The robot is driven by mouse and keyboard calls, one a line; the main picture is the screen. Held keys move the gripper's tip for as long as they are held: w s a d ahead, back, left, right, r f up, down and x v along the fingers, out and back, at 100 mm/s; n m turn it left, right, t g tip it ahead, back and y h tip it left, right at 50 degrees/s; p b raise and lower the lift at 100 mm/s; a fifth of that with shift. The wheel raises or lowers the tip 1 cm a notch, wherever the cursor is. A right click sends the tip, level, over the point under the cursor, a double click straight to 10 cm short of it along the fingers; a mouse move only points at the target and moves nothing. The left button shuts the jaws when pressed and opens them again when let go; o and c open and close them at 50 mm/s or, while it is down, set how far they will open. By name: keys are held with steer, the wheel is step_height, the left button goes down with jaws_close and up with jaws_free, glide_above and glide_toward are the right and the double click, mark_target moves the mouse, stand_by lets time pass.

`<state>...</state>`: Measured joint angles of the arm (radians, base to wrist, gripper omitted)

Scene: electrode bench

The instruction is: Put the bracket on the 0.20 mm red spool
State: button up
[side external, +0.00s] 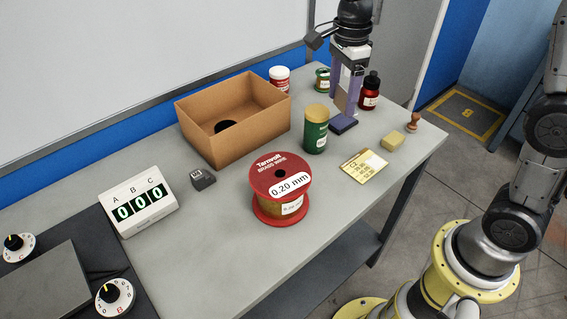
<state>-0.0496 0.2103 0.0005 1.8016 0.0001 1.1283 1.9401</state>
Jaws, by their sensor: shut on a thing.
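The 0.20 mm red spool (274,174) stands upright at the front middle of the bench, with copper-coloured wire and a white label. Its top is bare apart from the label and hub hole. My gripper (349,108) points down at the far right of the bench, behind the green tin and well apart from the spool. It is shut on a purple-blue piece that looks like the bracket (343,124), with a dark flat foot low at the fingertips. I cannot tell whether the foot touches the bench, and its grasped part is hard to make out.
A green tin (314,136) stands between spool and gripper. An open cardboard box (256,144) is left of it. A gold card (364,167), yellow block (392,141), wooden stamp (413,121) and red bottle (369,93) are at right. A small dark block (203,179) and counter (140,206) are left.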

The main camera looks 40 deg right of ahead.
steer(key=s+a+r+n, duration=0.2)
steer(key=s+a+r, duration=0.2)
steer(key=s+a, duration=0.25)
steer(key=s+a+r+n, duration=0.1)
steer(key=s+a+r, duration=0.3)
steer(key=s+a, duration=0.25)
glide_above(274, 177)
steer(key=shift+n, duration=0.3)
steer(key=f, duration=0.9)
steer(key=shift+s+f, duration=0.2)
steer(key=shift+f, duration=0.2)
steer(key=shift+w+f, duration=0.15)
steer(key=shift+f, duration=1.6)
steer(key=shift+f, duration=0.1)
steer(key=o, duration=1.3)
steer(key=shift+o, duration=0.2)
